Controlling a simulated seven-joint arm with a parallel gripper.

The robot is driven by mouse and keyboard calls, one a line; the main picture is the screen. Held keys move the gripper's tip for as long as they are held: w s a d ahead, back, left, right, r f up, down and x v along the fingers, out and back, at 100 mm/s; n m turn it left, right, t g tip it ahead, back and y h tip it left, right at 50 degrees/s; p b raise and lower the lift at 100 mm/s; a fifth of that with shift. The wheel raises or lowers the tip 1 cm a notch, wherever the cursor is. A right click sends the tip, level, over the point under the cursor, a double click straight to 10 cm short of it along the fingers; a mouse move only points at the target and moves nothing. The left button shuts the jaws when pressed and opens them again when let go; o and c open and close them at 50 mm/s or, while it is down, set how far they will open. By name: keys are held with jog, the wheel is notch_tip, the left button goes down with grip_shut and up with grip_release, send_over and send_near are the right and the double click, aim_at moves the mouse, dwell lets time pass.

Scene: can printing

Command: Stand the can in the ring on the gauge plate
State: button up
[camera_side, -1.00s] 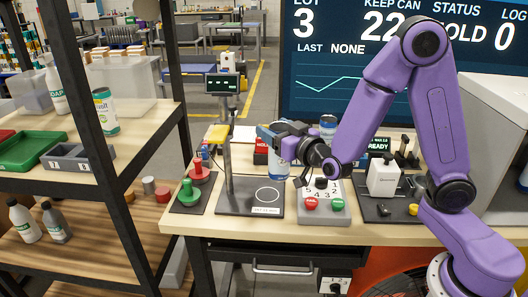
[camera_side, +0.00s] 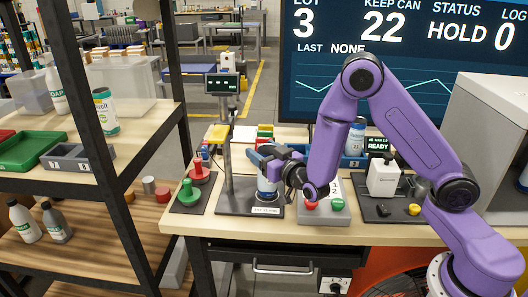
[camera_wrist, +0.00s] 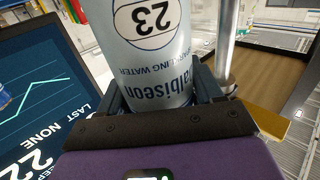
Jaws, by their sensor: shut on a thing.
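The can (camera_side: 266,188) is white and blue and upright in the side view, at the ring's place on the dark gauge plate (camera_side: 232,207). I cannot tell whether the can's base touches the plate. My gripper (camera_side: 268,168) is shut around the can's upper part. In the wrist view, my gripper's fingers (camera_wrist: 163,90) flank the can (camera_wrist: 150,55), whose label reads 23 and SPARKLING WATER, upside down in the picture.
A metal post (camera_side: 228,165) with a yellow top rises from the plate, left of the can. A button box (camera_side: 325,205) stands right of the plate. Red and green stamps (camera_side: 188,193) stand at left. Another can (camera_side: 355,138) stands behind, at the blue bin. A screen is behind the bench.

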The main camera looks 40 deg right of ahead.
jog(key=shift+f, duration=0.1)
jog(key=o, duration=1.3)
jog(key=s, duration=0.8)
jog(key=s+a, duration=0.1)
jog(key=s, duration=0.3)
